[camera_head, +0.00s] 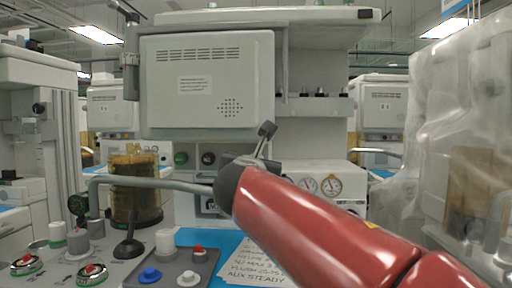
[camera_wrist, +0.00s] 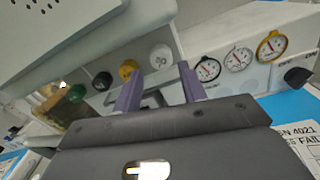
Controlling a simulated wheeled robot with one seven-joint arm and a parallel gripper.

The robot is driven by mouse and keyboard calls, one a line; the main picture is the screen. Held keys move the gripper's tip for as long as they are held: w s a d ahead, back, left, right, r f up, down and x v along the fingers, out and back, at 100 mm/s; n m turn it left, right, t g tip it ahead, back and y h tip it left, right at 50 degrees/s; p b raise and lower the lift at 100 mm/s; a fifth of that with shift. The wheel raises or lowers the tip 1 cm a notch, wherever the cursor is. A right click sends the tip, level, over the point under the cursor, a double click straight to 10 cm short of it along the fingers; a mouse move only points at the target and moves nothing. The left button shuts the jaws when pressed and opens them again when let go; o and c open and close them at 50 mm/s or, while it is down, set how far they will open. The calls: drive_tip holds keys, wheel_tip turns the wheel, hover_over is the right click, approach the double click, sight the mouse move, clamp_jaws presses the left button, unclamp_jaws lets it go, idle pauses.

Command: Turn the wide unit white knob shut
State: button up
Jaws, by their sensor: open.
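A white knob (camera_wrist: 160,56) sits on the front panel of the machine, at the right end of a row with a yellow knob (camera_wrist: 128,69), a black knob (camera_wrist: 102,81) and a green knob (camera_wrist: 76,93). My gripper (camera_wrist: 159,90) is open, with its two purple fingers pointing at the panel. In the wrist view the white knob appears just above the gap between the fingertips, and I see no contact. In the head view my gripper (camera_head: 265,140) is in front of the panel. The green knob (camera_head: 181,158) and black knob (camera_head: 208,158) show left of it; the white knob is hidden.
Pressure gauges (camera_wrist: 238,59) stand right of the knobs. A brown canister (camera_head: 136,190) and a grey pipe (camera_head: 150,183) are at left. A grey tray (camera_head: 172,262) with small knobs and a written sheet (camera_head: 255,265) lie in front. A plastic-draped unit (camera_head: 465,130) stands at right.

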drive_tip(key=w+p, duration=0.1)
drive_tip(key=w, duration=0.6)
drive_tip(key=shift+d, duration=0.15)
drive_tip(key=c, duration=0.7)
